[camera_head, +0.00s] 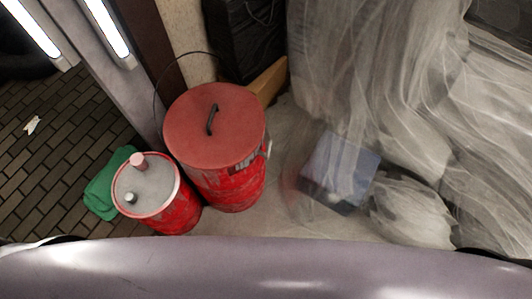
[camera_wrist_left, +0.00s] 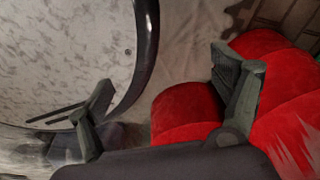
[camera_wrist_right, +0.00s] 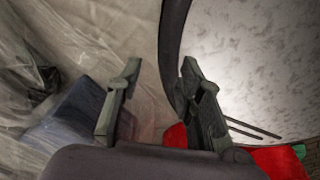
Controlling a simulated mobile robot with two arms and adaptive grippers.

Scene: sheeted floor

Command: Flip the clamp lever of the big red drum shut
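The big red drum (camera_head: 228,185) stands upright left of the middle in the head view. Its flat red lid (camera_head: 185,125) has a black handle on top. A small pale piece, which looks like the clamp lever (camera_head: 267,148), shows at the drum's right rim; its exact angle is too small to tell. My left gripper (camera_wrist_left: 160,68) is open and empty, with red drum surface (camera_wrist_left: 185,108) behind and beside its fingers; which drum is unclear. My right gripper (camera_wrist_right: 160,63) is open and empty, with a bit of red behind its base. Neither gripper shows in the head view.
A blue-grey box (camera_head: 340,168) lies under clear sheeting (camera_head: 400,110) on the right. A dark cabinet (camera_head: 240,45) stands behind.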

